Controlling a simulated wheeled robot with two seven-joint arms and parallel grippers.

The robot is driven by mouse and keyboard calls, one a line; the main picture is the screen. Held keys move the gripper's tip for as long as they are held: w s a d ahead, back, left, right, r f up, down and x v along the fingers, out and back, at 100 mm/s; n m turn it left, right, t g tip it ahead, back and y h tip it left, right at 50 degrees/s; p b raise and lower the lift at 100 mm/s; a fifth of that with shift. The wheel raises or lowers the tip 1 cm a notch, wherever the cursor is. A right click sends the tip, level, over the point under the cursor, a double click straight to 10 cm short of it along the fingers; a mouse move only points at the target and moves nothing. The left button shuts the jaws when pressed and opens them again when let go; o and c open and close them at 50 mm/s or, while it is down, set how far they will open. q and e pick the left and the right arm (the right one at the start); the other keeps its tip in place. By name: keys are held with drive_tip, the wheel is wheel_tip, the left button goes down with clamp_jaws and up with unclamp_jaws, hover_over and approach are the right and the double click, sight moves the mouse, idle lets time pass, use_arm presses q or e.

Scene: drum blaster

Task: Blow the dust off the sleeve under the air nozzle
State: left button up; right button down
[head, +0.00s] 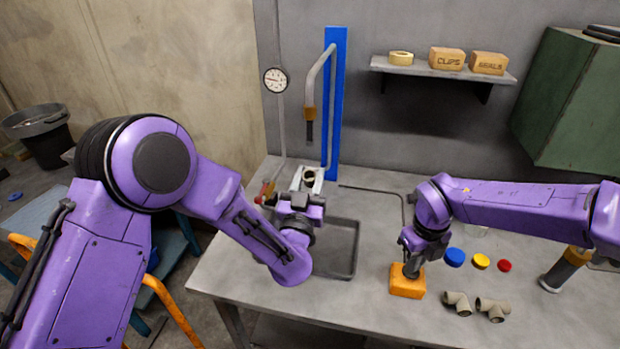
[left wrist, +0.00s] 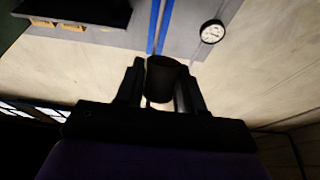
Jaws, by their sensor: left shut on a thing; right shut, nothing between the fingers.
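A short grey-beige ring-shaped sleeve (head: 309,176) stands between the fingers of my left gripper (head: 308,182) in the head view. In the left wrist view the sleeve (left wrist: 163,77) is a dark cylinder between the two fingers (left wrist: 160,90). The air nozzle (head: 309,125), a dark tip under an orange collar on a bent grey pipe, points down above the sleeve with a gap between them. My right gripper (head: 412,270) is shut and empty, pointing down at the top of an orange block (head: 406,284). Its fingertips appear to touch the block. Dust cannot be made out.
A shallow grey tray (head: 352,262) lies right of my left gripper. Blue, yellow and red caps (head: 480,261) and two pipe fittings (head: 492,309) lie at the right. A pressure gauge (head: 275,80) and a shelf (head: 440,72) with boxes are on the wall.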

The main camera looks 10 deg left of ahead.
drive_tip(key=shift+f, duration=0.8)
idle(1.4)
idle(1.6)
drive_tip(key=shift+r, duration=3.6)
